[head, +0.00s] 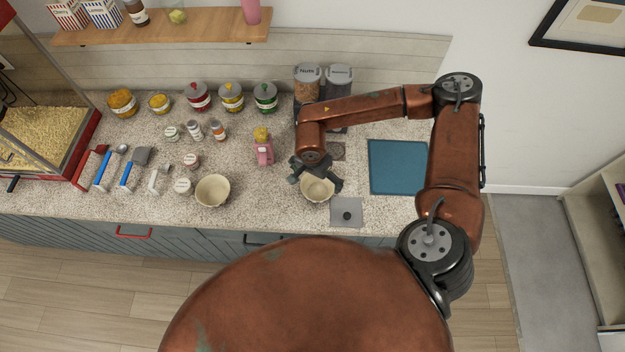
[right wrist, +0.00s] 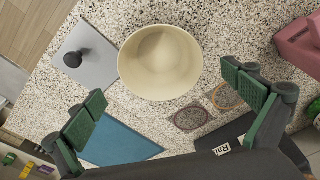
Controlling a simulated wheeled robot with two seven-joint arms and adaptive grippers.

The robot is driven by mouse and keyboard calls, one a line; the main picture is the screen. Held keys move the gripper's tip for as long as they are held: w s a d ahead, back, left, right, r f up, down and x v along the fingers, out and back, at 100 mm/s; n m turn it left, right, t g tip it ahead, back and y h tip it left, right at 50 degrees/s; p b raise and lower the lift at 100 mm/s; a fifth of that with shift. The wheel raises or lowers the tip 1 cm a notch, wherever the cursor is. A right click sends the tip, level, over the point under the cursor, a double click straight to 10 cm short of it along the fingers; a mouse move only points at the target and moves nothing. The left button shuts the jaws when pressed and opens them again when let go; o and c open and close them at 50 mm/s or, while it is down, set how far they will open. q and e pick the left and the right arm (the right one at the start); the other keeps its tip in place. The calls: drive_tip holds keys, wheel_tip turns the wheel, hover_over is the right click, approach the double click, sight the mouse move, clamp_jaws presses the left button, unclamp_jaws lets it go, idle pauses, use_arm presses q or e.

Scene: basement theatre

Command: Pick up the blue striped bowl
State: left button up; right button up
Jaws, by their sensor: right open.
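A cream bowl (head: 319,191) stands upright on the speckled counter, below my right gripper (head: 316,183). In the right wrist view the bowl (right wrist: 160,65) looks empty and plain inside; I see no blue stripes on it. My right gripper is open, its two green-padded fingers (right wrist: 164,88) apart, and nothing is between them. The bowl lies ahead of the fingertips, and I see no contact. My left gripper is not in view.
A grey plate with a black knob (head: 347,212) lies close to the nearer bowl. A blue mat (head: 397,167) lies to the right. A pink object (head: 264,152) stands left of the gripper. Lidded jars (head: 265,97) and dispensers (head: 307,82) line the back.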

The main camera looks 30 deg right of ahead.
drive_tip(key=p, duration=0.2)
hover_over(319, 190)
drive_tip(key=a, duration=0.1)
drive_tip(key=f, duration=0.4)
drive_tip(key=shift+s+f, duration=0.25)
drive_tip(key=shift+f, duration=0.05)
drive_tip(key=shift+w+d+f, duration=0.1)
drive_tip(key=shift+f, duration=0.45)
drive_tip(key=shift+w+d+f, duration=0.1)
drive_tip(key=shift+f, duration=0.4)
drive_tip(key=shift+s+f, duration=0.1)
drive_tip(key=shift+f, duration=0.1)
drive_tip(key=c, duration=1.1)
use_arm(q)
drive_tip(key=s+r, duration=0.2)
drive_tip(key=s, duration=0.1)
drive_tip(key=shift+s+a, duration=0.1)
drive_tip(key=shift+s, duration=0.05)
use_arm(e)
drive_tip(key=shift+c, duration=0.2)
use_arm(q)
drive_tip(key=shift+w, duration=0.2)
use_arm(e)
drive_tip(key=shift+r, duration=0.1)
